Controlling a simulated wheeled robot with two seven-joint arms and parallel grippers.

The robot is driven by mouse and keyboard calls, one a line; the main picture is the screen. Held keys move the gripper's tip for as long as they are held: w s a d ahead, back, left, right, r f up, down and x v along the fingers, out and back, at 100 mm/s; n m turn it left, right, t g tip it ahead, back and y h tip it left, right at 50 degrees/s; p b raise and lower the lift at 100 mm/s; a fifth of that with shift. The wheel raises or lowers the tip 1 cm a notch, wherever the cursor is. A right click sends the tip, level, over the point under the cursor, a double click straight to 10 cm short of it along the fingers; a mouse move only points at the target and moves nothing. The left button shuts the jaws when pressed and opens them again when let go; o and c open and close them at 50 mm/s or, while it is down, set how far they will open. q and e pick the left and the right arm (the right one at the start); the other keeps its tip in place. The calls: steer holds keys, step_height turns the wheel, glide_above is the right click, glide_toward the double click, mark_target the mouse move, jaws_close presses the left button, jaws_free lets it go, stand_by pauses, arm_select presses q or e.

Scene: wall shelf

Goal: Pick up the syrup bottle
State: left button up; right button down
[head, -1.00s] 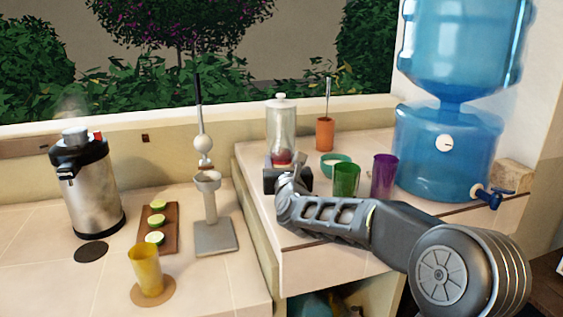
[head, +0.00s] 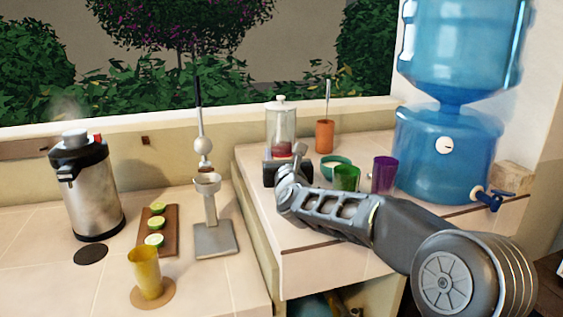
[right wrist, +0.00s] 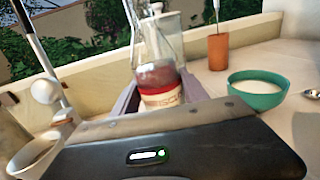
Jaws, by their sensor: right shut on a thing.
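In the head view the bottle's red part (head: 283,149) shows just above my right gripper (head: 287,168), in front of a clear jar. The gripper hides the bottle's lower part. My left gripper is not in view.
A clear lidded jar (head: 281,118) stands close behind. A blue water dispenser (head: 448,150) stands farther right.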

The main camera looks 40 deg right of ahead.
mark_target(282, 128)
steer(key=shift+r+p, duration=0.65)
steer(key=shift+r, duration=3.15)
